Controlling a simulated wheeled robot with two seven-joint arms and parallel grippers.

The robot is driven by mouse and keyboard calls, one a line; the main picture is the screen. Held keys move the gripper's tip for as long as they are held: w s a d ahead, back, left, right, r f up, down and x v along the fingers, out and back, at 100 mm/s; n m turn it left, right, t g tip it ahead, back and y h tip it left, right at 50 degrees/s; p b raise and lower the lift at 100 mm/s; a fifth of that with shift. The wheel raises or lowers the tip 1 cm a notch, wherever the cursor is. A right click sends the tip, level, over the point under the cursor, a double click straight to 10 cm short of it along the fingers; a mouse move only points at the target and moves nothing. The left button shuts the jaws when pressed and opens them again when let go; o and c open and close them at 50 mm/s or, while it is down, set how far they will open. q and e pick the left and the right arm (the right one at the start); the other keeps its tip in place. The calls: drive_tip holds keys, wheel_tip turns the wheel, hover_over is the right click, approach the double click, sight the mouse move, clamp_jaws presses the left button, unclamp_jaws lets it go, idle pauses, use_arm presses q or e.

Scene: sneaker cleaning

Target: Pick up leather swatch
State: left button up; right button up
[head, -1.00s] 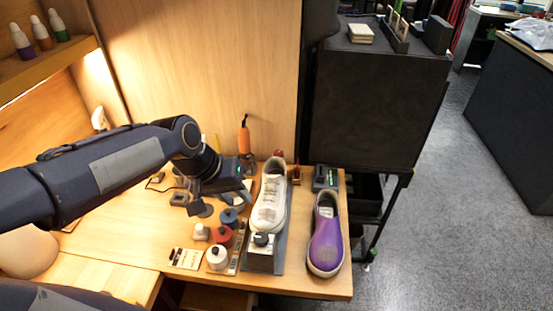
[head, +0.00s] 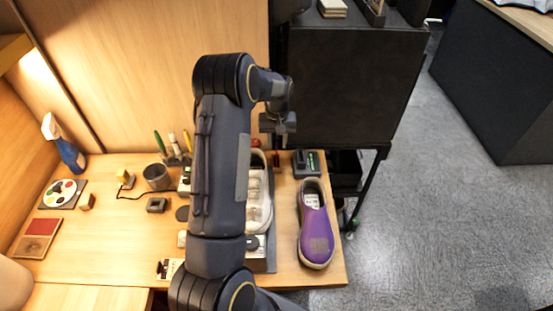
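A flat panel with a red patch and a tan patch (head: 35,238) lies at the left of the wooden table; it may hold leather swatches, but I cannot tell for sure. A small pale card (head: 170,268) lies near the front edge, partly hidden by my arm. My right gripper is not in view.
A purple shoe (head: 316,230) stands at the right of the table. A white sneaker (head: 260,195) is partly hidden behind my arm. A spray bottle (head: 64,144), a paint palette (head: 62,194) and a dark cup (head: 157,177) stand on the left half. The front left tabletop is clear.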

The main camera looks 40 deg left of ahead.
use_arm(q)
wheel_tip(320, 180, down, 5)
drive_tip(key=shift+a+r+b, duration=0.1)
drive_tip(key=shift+r+b, duration=0.1)
drive_tip(key=shift+b, duration=0.95)
drive_tip(key=shift+r, duration=0.1)
clamp_jaws()
drive_tip(key=shift+r, duration=0.1)
